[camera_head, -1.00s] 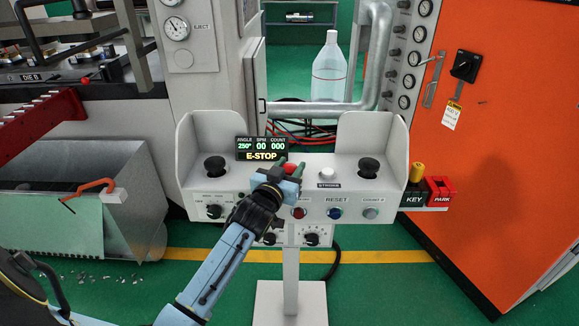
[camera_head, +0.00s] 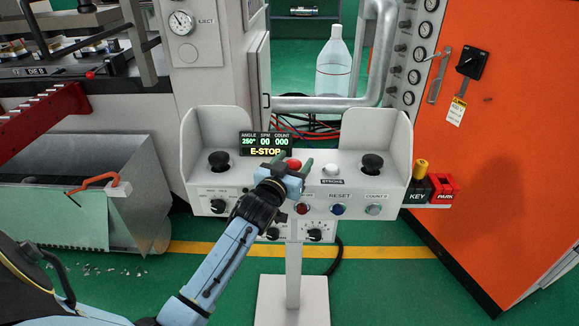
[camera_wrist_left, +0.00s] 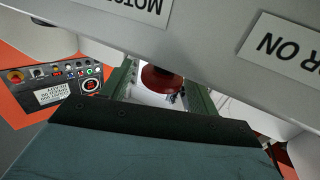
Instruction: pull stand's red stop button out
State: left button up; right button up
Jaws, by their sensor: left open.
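The stand (camera_head: 200,180) is a pale grey control console on a post, with a small display reading E-STOP. Its red stop button (camera_head: 294,164) is a round red cap on the top face, just below the display. My left gripper (camera_head: 294,168) is open, with its green fingers on either side of the button. In the left wrist view the red cap (camera_wrist_left: 161,80) shows between the two green fingers (camera_wrist_left: 160,90), its lower part partly hidden. I cannot tell whether the fingers touch it. My right gripper is not in view.
Black round knobs (camera_head: 219,160) (camera_head: 372,163) sit left and right on the console, with a white button (camera_head: 331,170) between. Key and park blocks (camera_head: 443,187) stand at the right edge. An orange cabinet (camera_head: 520,130) is to the right, a metal chute (camera_head: 130,190) to the left.

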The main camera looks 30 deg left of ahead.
pick_arm(q)
jog(key=shift+s, duration=0.35)
jog(key=s+d+p, duration=0.2)
jog(key=s, duration=1)
jog(key=shift+s, duration=0.25)
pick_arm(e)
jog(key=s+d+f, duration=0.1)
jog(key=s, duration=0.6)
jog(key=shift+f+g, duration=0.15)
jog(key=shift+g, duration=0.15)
